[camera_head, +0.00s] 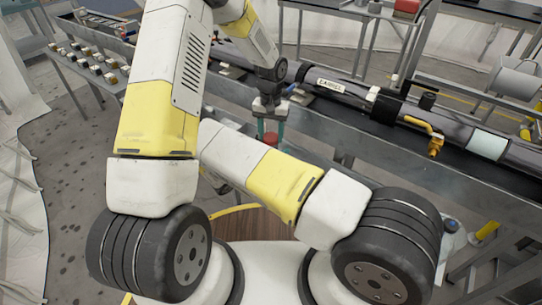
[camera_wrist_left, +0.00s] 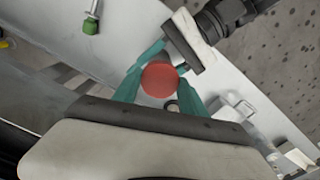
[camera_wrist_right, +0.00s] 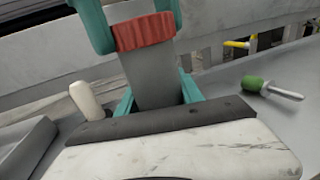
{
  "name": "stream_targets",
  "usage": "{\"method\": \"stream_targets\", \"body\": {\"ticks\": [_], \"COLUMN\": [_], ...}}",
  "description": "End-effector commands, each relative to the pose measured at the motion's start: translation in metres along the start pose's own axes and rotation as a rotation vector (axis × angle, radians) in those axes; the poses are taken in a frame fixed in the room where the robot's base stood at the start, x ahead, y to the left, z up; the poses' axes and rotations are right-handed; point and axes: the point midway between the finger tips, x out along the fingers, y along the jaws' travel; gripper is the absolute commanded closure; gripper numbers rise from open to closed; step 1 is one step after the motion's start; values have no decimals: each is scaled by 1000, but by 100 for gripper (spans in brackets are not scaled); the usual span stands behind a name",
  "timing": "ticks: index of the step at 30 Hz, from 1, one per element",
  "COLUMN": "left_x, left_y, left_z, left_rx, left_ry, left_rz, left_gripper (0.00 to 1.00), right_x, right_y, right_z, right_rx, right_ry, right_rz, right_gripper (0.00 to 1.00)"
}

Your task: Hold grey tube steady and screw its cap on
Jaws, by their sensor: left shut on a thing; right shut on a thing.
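The red cap (camera_head: 270,138) shows below my left gripper (camera_head: 271,126) in the head view. In the left wrist view the teal fingers of my left gripper (camera_wrist_left: 160,80) are shut around the cap (camera_wrist_left: 160,79). In the right wrist view the grey tube (camera_wrist_right: 152,75) stands between the teal fingers of my right gripper (camera_wrist_right: 157,95), which is shut on it. The red cap (camera_wrist_right: 144,32) sits at the tube's top end, with the left fingers on either side. The thread and how tightly the cap sits are hidden.
A long metal bench (camera_head: 330,117) carries a dark cylinder assembly (camera_head: 345,90) with a yellow fitting (camera_head: 422,126). A green-handled tool (camera_wrist_right: 270,88) lies right of the tube in the right wrist view. A side table (camera_head: 95,62) with several small parts stands at the left.

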Motion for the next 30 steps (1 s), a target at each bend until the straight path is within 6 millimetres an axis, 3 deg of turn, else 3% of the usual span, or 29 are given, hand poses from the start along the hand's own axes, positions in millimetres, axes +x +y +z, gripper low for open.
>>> {"method": "stream_targets", "body": {"ticks": [3,4,7,20,30], "left_x": [0,0,0,-9,-76], "left_y": [0,0,0,0,0], "left_z": [0,0,0,-1,-1], "left_rx": [-1,-1,-1,-2,-1], "left_ry": [0,0,0,3,5], "left_rz": [0,0,0,0,0], "left_gripper": [99,47,27,25,25], "right_x": [0,0,0,0,0], "right_y": [0,0,0,0,0], "right_z": [0,0,0,0,0], "right_rx": [0,0,0,0,0], "right_ry": [0,0,0,0,0], "right_rz": [-1,-1,-1,-1,0], "right_gripper": [100,100,100,100,100]}}
